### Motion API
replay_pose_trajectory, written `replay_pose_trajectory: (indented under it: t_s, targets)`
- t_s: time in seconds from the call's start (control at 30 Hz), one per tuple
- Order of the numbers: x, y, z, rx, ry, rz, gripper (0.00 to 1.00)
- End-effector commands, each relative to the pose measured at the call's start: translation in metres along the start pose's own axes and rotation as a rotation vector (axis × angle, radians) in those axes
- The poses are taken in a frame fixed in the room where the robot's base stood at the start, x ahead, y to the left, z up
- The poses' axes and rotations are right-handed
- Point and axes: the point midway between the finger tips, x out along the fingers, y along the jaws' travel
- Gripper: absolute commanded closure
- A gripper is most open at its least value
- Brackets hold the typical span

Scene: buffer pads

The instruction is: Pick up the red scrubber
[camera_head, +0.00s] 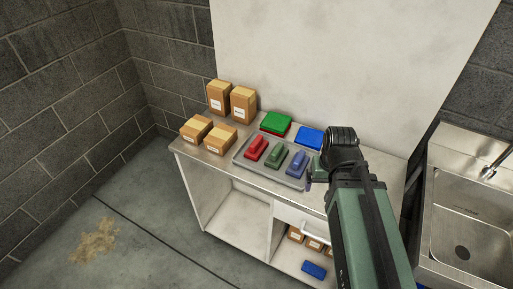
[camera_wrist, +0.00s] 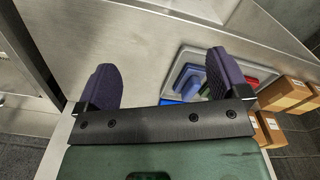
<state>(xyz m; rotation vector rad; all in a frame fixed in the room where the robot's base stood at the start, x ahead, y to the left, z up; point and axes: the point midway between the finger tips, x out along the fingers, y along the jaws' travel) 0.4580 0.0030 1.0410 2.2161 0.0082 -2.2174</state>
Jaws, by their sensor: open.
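The red scrubber (camera_head: 256,148) lies on a grey tray (camera_head: 294,184) on the metal counter, leftmost of three scrubbers in the head view. A green scrubber (camera_head: 276,155) and a blue scrubber (camera_head: 297,162) lie to its right. My gripper (camera_head: 314,176) is at the tray's right end, apart from the red scrubber and mostly hidden by my arm.
A green pad (camera_head: 274,121) on a red one and a blue pad (camera_head: 309,138) lie behind the tray. Several cardboard boxes (camera_head: 219,138) stand at the counter's left. A sink (camera_head: 470,225) is at right. Below are an open shelf and a drawer front (camera_head: 300,219).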

Motion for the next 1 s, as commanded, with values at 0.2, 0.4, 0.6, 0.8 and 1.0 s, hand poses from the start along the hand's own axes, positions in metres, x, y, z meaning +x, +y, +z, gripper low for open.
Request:
replay_pose_trajectory:
  t_s: [0.2, 0.4, 0.6, 0.8, 1.0]
  targets:
    - [0.025, -0.099, -0.135, -0.098, 0.001, -0.001, 0.06]
    - [0.033, -0.210, -0.282, 0.224, 0.000, -0.001, 0.06]
    - [0.031, -0.207, -0.282, 0.444, 0.000, -0.001, 0.06]
    - [0.057, -0.207, -0.282, 0.444, 0.000, -0.002, 0.06]
    - [0.092, -0.206, -0.282, 0.443, 0.000, -0.002, 0.06]
